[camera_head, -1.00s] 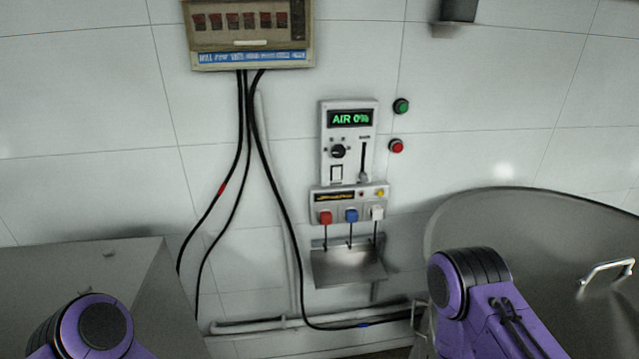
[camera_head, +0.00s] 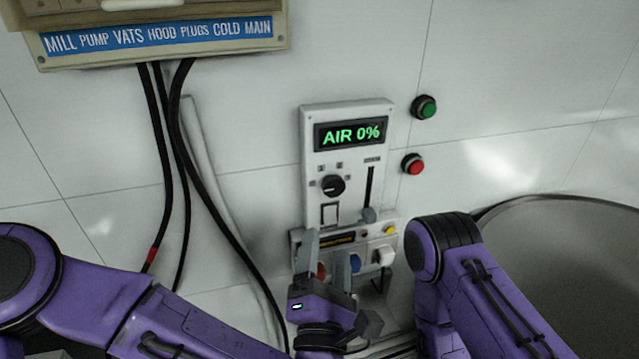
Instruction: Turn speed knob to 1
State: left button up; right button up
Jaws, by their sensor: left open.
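The speed knob (camera_head: 333,186) is a round black dial with a light pointer mark, on the white control panel (camera_head: 395,118). Small marks sit around its upper and left side. Its exact setting is too small to read. The display (camera_head: 351,133) above it reads "AIR 0%" in green. My left gripper (camera_head: 328,248) points up in front of the lower socket box, open and empty, below the knob and apart from it in the picture. My right arm (camera_head: 470,270) comes in at the lower right, and its gripper is out of view.
Green (camera_head: 424,107) and red (camera_head: 413,164) buttons are to the right. Black cables (camera_head: 165,150) hang at left from the breaker box (camera_head: 60,42). A metal vat (camera_head: 570,240) stands at right.

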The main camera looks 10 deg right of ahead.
aim_at(332, 192)
pick_arm(q)
jog(key=shift+n, duration=0.3)
jog(key=p+x, duration=0.2)
jog(key=x, duration=0.1)
jog(key=r+p+x, duration=0.1)
jog(key=p+x, duration=0.1)
jog(key=x, duration=0.2)
jog(key=r+p+x, duration=0.1)
jog(key=p+x, duration=0.1)
jog(key=x, duration=0.1)
jog(key=shift+d, duration=0.15)
jog(key=shift+s+r, duration=0.1)
jog(key=shift+s, duration=0.3)
jog(key=shift+c, duration=0.9)
jog(key=c, duration=0.9)
pick_arm(e)
notch_tip(332, 192, up, 6)
jog(key=shift+r, duration=0.15)
